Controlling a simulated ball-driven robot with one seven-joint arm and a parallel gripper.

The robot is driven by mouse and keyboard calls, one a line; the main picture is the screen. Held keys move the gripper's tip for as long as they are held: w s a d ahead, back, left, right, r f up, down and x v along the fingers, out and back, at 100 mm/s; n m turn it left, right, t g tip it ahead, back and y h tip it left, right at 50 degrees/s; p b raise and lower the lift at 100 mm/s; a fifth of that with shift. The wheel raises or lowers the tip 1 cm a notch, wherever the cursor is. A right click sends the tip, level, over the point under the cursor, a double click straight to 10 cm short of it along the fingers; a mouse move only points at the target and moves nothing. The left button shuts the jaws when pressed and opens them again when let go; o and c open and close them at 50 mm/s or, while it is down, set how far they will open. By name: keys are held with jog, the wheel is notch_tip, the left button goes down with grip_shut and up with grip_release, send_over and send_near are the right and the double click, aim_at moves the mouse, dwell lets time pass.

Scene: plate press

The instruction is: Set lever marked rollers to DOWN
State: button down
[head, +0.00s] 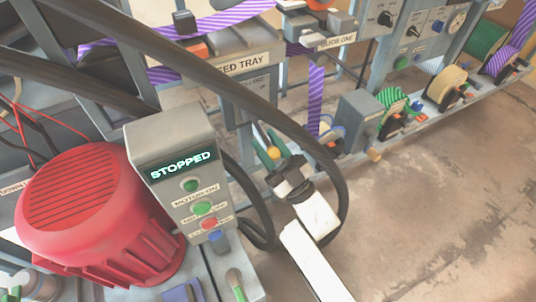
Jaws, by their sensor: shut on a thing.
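My white arm reaches up from the bottom centre. My gripper (277,160) is at the machine's front, below the feed tray sign, shut on what looks like a lever. A yellow-orange knob (273,153) and green parts show at its fingertips. The jaws cover much of this spot. I cannot read a "rollers" mark or a DOWN mark here, and cannot tell the lever's setting.
A grey control box (178,165) reads STOPPED and has green and red buttons. A red motor (95,215) stands at the left. A thick black hose (335,185) loops close around my arm. Several ribbon spools (450,85) line the back right. The floor (440,210) at right is clear.

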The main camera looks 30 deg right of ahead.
notch_tip(320, 180, down, 2)
jog(key=n+y+b, duration=0.1)
jog(key=b, duration=0.2)
jog(key=shift+w+f+t, duration=0.1)
jog(key=shift+f+t, duration=0.05)
jog(key=shift+t, duration=0.25)
jog(key=shift+w+f+b, duration=0.2)
jog(key=shift+f+b, duration=0.35)
jog(key=shift+b, duration=0.25)
jog(key=shift+w+f+b, duration=0.2)
jog(key=shift+f+b, duration=0.3)
jog(key=shift+b, duration=0.3)
jog(key=shift+f, duration=0.15)
jog(key=c, duration=1.1)
grip_release()
jog(key=shift+w, duration=0.1)
jog(key=o, duration=0.3)
jog(key=shift+r, duration=0.2)
jog(key=p+v, duration=0.1)
jog(key=v, duration=1)
